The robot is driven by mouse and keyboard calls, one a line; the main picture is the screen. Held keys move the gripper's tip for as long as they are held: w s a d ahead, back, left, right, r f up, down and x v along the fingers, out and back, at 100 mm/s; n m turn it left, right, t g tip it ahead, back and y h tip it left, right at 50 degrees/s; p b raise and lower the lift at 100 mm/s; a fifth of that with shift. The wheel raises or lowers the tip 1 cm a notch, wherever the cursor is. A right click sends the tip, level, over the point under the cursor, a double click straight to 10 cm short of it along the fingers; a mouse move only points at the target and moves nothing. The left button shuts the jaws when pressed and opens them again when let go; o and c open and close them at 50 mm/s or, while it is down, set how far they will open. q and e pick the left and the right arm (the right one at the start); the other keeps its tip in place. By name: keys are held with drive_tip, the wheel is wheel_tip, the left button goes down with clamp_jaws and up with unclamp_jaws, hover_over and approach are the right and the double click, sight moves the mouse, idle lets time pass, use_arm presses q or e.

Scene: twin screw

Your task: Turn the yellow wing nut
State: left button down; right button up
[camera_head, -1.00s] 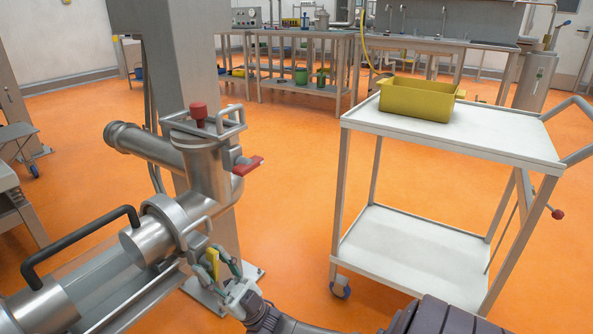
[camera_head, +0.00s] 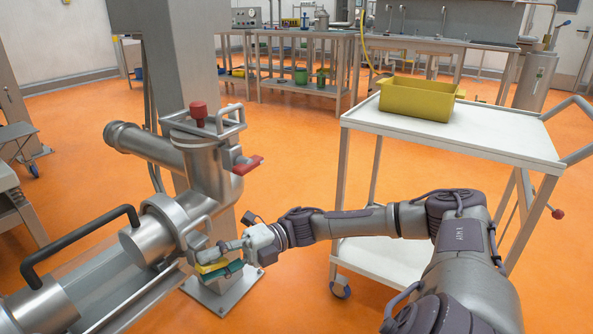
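The yellow wing nut (camera_head: 211,267) is on the clamp ring (camera_head: 172,222) around the steel pipe housing, at lower left of centre. Its wing lies nearly level, tilted slightly. My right gripper (camera_head: 217,263) reaches it from the right, with one finger above the wing and the green-padded finger below it. The fingers look closed on the wing, and they hide part of it. My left gripper is not in view.
A white trolley (camera_head: 455,140) with a yellow bin (camera_head: 418,98) stands at the right, behind my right arm. A red-handled valve (camera_head: 247,165) sticks out above the gripper. A black handle (camera_head: 80,242) is at the left. Orange floor lies open between.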

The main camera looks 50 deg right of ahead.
drive_tip(key=shift+s+d, duration=0.15)
drive_tip(key=shift+d, duration=0.2)
drive_tip(key=p+v, duration=0.3)
drive_tip(key=v, duration=1)
drive_tip(key=w+d+f+m+t+h+p, duration=0.2)
drive_tip(key=w+f+m+t+h+p, duration=0.65)
drive_tip(key=m+p, duration=0.4)
drive_tip(key=s+a+f+m+g+h+p, duration=0.3)
drive_tip(key=s+f+m+h+p, duration=0.5)
drive_tip(key=s+f, duration=0.7)
drive_tip(key=shift+a+f+m+g+p, duration=0.25)
drive_tip(key=shift+f+m+g+p, duration=0.6)
drive_tip(key=shift+f+m+p, duration=0.7)
drive_tip(key=shift+r+h, duration=0.25)
drive_tip(key=shift+r, duration=0.05)
